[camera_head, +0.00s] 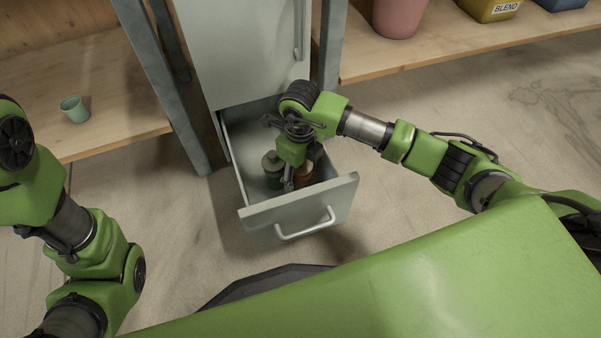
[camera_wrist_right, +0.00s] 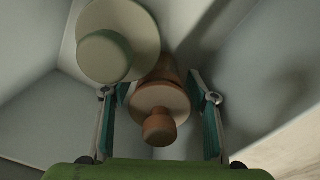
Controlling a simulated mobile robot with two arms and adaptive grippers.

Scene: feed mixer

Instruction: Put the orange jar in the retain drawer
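The open retain drawer (camera_head: 330,204) is pulled out of the grey cabinet. The orange jar (camera_head: 304,177) stands inside it, partly hidden by my right gripper (camera_head: 302,178). In the right wrist view the orange jar (camera_wrist_right: 160,108) with its round knob is between the fingers of my right gripper (camera_wrist_right: 160,120). The fingers are spread, with a visible gap to the jar's lid on each side. A second jar, green with a pale lid (camera_head: 272,166), stands to the left of it in the drawer. My left gripper is out of frame; only its arm shows.
The cabinet front (camera_head: 240,50) rises behind the drawer, between grey posts. A small green cup (camera_head: 74,109) stands on the left wooden shelf. Pink, yellow and blue containers stand on the right shelf (camera_head: 440,50). The pale-lidded jar is close beside my right gripper's left finger.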

